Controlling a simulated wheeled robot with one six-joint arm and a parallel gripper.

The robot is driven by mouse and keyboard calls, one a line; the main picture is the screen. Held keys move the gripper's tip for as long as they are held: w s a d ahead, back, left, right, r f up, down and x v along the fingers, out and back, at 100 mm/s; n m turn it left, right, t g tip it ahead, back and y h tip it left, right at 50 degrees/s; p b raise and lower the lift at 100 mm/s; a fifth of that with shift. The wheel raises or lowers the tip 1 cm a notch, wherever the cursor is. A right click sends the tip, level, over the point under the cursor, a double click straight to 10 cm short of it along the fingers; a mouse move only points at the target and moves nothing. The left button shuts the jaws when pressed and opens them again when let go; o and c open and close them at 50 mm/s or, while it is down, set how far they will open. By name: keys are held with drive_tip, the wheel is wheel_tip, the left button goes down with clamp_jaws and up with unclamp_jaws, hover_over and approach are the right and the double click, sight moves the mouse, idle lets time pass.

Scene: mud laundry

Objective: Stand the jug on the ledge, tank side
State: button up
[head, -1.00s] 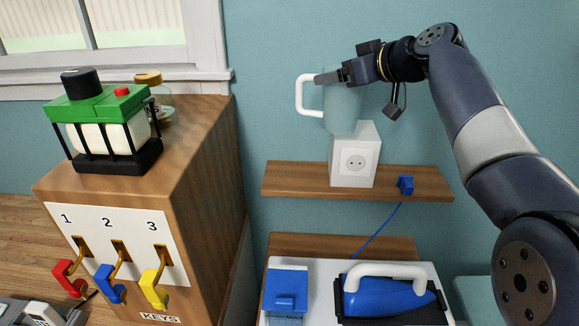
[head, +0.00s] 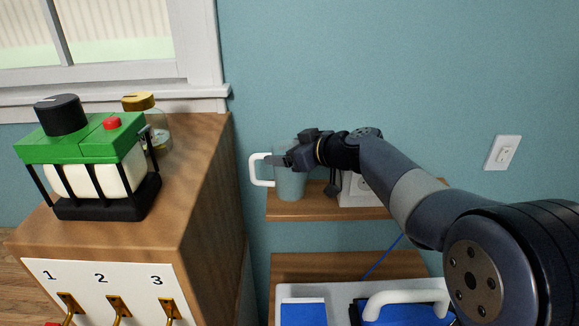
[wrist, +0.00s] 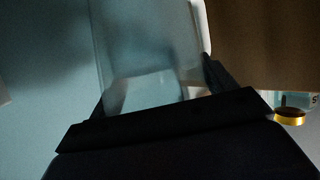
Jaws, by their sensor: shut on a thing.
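The jug (head: 291,187) is a translucent blue-grey vessel with a white handle pointing left. It looks upright at the left end of the wooden ledge (head: 322,207), the end toward the green-topped unit with a cream tank (head: 92,178). Its base appears level with the ledge top; I cannot tell whether it touches. My gripper (head: 284,161) is shut on the jug near its upper part, reaching in from the right. In the wrist view the jug (wrist: 145,45) fills the space between the fingers, and its base is hidden.
A white socket box (head: 356,191) stands on the ledge right of the jug, partly behind my arm. The wooden cabinet (head: 205,185) stands close on the left, with a glass jar (head: 155,130) on it. Below are a blue box and a white-handled blue thing.

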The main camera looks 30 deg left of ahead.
drive_tip(key=shift+f+p, duration=0.4)
drive_tip(key=shift+f, duration=1.45)
drive_tip(key=shift+f+b, duration=0.2)
drive_tip(key=shift+b, duration=0.1)
drive_tip(key=o, duration=1.8)
drive_tip(key=shift+r+p, duration=0.15)
drive_tip(key=shift+p, duration=0.2)
drive_tip(key=shift+s+d+b, duration=0.1)
drive_tip(key=shift+d+b, duration=0.3)
drive_tip(key=b+v, duration=0.4)
drive_tip(key=v, duration=0.7)
drive_tip(key=shift+s+d+r, duration=0.1)
drive_tip(key=shift+r, duration=0.05)
